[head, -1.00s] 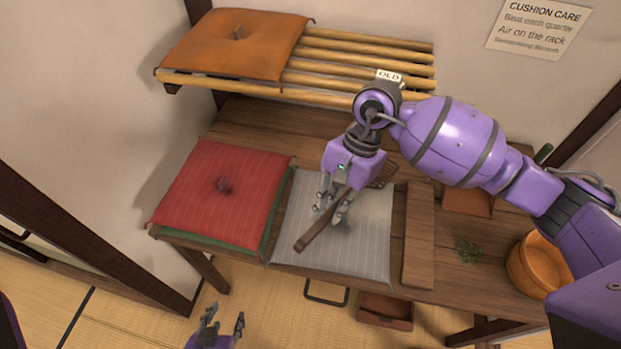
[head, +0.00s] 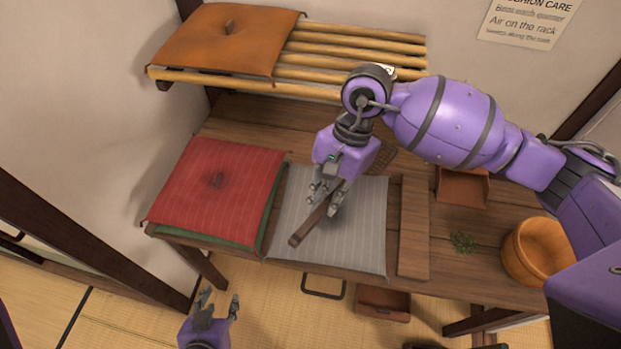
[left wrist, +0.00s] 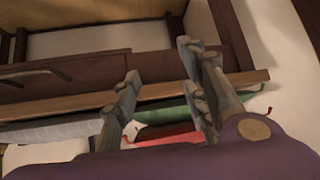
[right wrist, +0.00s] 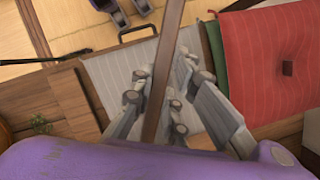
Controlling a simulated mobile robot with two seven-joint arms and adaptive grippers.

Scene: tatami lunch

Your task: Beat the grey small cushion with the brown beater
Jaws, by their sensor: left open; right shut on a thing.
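The grey small cushion (head: 358,222) lies flat on the wooden bench, to the right of the red cushion; it also shows in the right wrist view (right wrist: 112,72). My right gripper (head: 327,200) is shut on the handle of the brown beater (head: 307,229) above the grey cushion. In the right wrist view the beater's shaft (right wrist: 168,60) runs between the fingers. I cannot tell whether the beater touches the cushion. My left gripper (head: 217,306) is open and empty, in front of and below the bench edge.
The red cushion (head: 215,190) lies on a green one (head: 267,222). An orange cushion (head: 215,40) rests on the bamboo rack (head: 350,62) above the bench. A wooden board (head: 414,230), green sprigs (head: 462,242) and a wooden bucket (head: 535,250) are to the right.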

